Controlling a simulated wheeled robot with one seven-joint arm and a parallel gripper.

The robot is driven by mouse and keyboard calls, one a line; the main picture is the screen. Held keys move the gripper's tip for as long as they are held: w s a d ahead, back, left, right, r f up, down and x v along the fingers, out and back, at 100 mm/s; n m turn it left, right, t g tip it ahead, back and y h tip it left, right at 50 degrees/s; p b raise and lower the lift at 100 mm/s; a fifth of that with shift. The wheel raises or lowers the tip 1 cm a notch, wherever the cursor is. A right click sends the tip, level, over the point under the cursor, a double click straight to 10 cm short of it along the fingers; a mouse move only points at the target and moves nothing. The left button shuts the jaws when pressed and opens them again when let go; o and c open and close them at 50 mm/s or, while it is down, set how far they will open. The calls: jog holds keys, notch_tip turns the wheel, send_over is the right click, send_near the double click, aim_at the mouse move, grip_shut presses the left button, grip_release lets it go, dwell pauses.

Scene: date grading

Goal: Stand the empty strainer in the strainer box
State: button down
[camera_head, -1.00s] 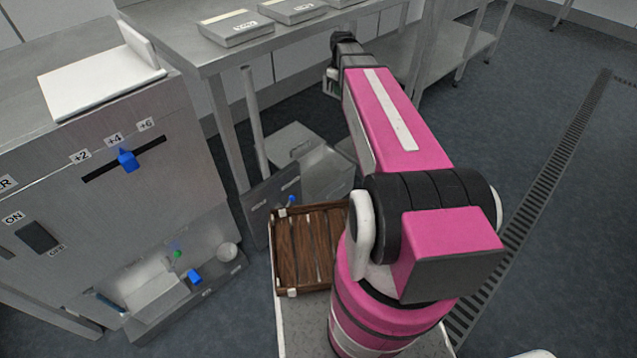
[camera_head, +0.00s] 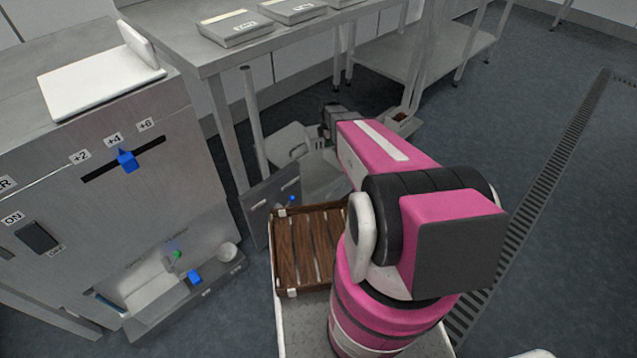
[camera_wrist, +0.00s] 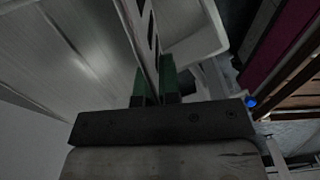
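In the wrist view my gripper (camera_wrist: 156,88) has its green-padded fingers close together on a thin grey slotted strip. This strip looks like part of the strainer (camera_wrist: 150,45), which runs up out of the picture, so its full shape and whether it is empty cannot be seen. In the head view my gripper is low beyond the pink arm, its fingers mostly hidden. A pale box-like shape (camera_wrist: 196,40) is just right of the strainer in the wrist view. I cannot tell whether it is the strainer box or whether they touch.
A brown slatted crate (camera_head: 310,248) stands near my arm's base. Grey equipment (camera_head: 318,172) lies beyond it. The steel machine (camera_head: 90,175) is at left, a table with grey scales (camera_head: 235,27) behind. A small box with brown contents (camera_head: 402,121) is beyond my arm.

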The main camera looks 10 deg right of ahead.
jog(key=f+n, duration=0.1)
jog(key=f, duration=0.7)
jog(key=s+a+f+n, duration=0.1)
jog(key=f+n, duration=0.1)
jog(key=f, duration=0.5)
jog(key=s+f+n, duration=0.1)
jog(key=f+n, duration=0.1)
jog(key=f, duration=0.6)
jog(key=shift+a+f, duration=0.2)
jog(key=shift+f, duration=0.15)
jog(key=shift+f, duration=0.2)
jog(key=c, duration=1.3)
grip_release()
jog(key=shift+r, duration=0.15)
